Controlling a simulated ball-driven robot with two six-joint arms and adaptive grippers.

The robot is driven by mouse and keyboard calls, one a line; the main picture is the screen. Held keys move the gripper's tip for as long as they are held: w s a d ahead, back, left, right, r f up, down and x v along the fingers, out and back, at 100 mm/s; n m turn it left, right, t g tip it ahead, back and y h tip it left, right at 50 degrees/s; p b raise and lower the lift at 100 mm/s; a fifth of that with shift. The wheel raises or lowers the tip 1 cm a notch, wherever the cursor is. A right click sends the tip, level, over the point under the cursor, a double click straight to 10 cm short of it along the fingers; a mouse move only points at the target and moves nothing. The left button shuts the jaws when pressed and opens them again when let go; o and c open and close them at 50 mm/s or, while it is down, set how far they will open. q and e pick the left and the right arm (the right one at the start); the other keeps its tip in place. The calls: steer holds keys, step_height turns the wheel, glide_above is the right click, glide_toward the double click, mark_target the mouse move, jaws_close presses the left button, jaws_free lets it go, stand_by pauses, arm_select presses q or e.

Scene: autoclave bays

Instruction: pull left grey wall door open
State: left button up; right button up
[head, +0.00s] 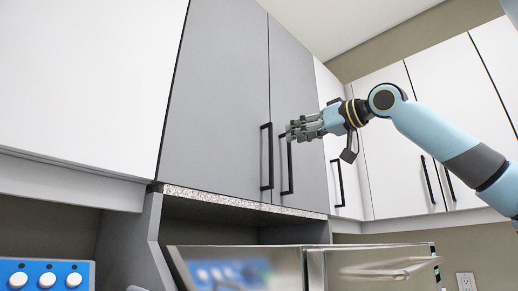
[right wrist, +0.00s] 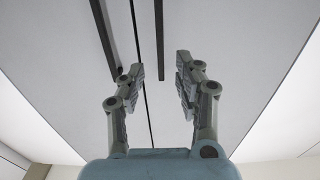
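The left grey wall door (head: 215,100) is shut, with a black vertical bar handle (head: 267,157) near its lower right edge. My right gripper (head: 291,131) is open in front of the grey doors; in the head view its fingertips overlap the right grey door's handle (head: 286,168). The right wrist view appears upside down. There the open gripper (right wrist: 161,70) has the left door's handle (right wrist: 159,35) in line between its fingers, and the right door's handle (right wrist: 105,40) lies outside them. I cannot tell how far the fingertips are from the bar. My left gripper is not in view.
The right grey door (head: 297,90) is shut beside it. White cabinets (head: 80,80) flank the grey pair, with more (head: 395,130) on the right wall. A metal appliance (head: 315,265) stands below, and a blue knob panel (head: 45,274) is at lower left.

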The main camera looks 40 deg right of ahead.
mark_target(272, 144)
steer(key=w+p, duration=0.1)
steer(key=p, duration=0.1)
steer(key=w+r+p, duration=0.1)
steer(key=w, duration=0.1)
steer(key=shift+w+a+p, duration=0.2)
steer(key=shift+w+p, duration=0.05)
steer(key=shift+p, duration=0.1)
steer(key=w, duration=0.1)
steer(key=w+p, duration=0.1)
steer(key=w, duration=0.1)
steer(key=w+p, duration=0.1)
steer(key=shift+w+a+f, duration=0.15)
steer(key=shift+w+f, duration=0.1)
steer(key=shift+w, duration=0.05)
steer(key=shift+w+p, duration=0.55)
steer(key=shift+p, duration=0.05)
steer(key=shift+w+a+f, duration=0.1)
steer(key=shift+w+f, duration=0.1)
steer(key=shift+w, duration=0.1)
jaws_close()
